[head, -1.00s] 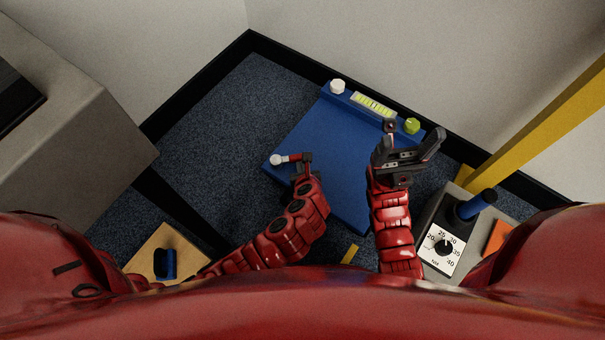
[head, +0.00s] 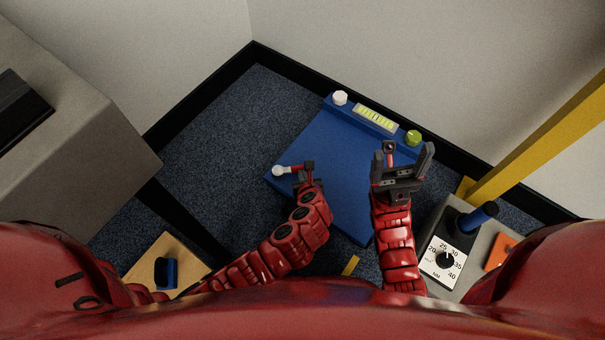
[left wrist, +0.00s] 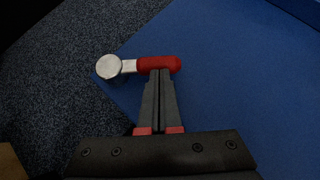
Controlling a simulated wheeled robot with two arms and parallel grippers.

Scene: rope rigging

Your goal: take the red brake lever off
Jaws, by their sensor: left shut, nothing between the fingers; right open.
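The red brake lever (head: 295,169) lies at the left corner of the blue panel (head: 335,185). In the left wrist view the lever (left wrist: 157,64) has a red grip, a pale shaft and a round pale end at its left. My left gripper (head: 308,166) is shut and empty; in the left wrist view its fingertips (left wrist: 160,73) meet the lower edge of the red grip. I cannot tell whether they touch it. My right gripper (head: 404,152) is open and empty over the panel's right part, its fingers pointing away from me.
The panel's far edge carries a white knob (head: 340,97), a yellow-green gauge (head: 375,118) and a green knob (head: 413,138). A grey box with a dial (head: 440,255) and blue handle (head: 480,215) stands right, near a yellow post (head: 545,135). A wooden board (head: 190,270) lies lower left.

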